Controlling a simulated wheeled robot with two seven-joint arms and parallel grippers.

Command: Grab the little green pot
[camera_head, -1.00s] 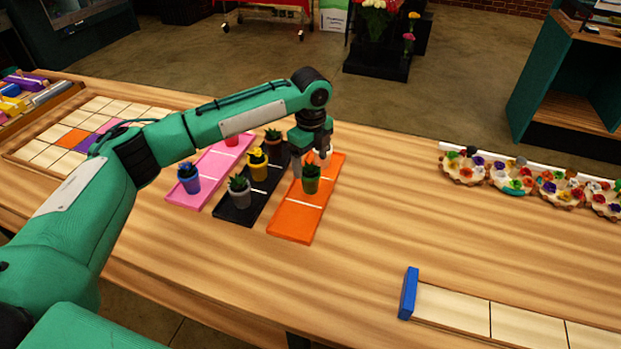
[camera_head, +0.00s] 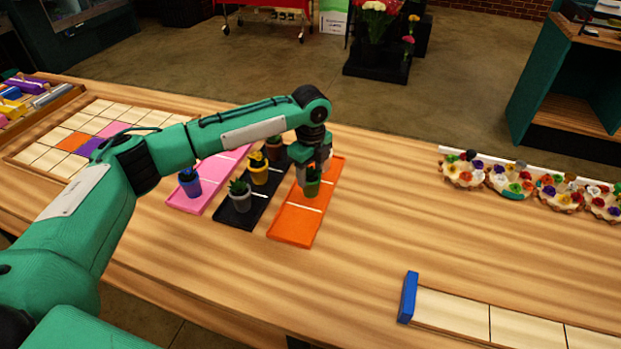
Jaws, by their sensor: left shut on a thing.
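The little green pot (camera_head: 312,187) stands on the orange tray (camera_head: 291,229), with a plant in its top that my gripper now mostly covers. My left gripper (camera_head: 314,174) reaches down over the pot from above. Its fingers are shut on the pot near the rim. I cannot tell whether the pot's base touches the tray. My right gripper is not in view.
Beside it, a black tray (camera_head: 236,216) holds a grey pot (camera_head: 240,202), a yellow pot (camera_head: 258,174) and a brown pot (camera_head: 274,154). A pink tray (camera_head: 186,200) holds a blue pot (camera_head: 190,188).

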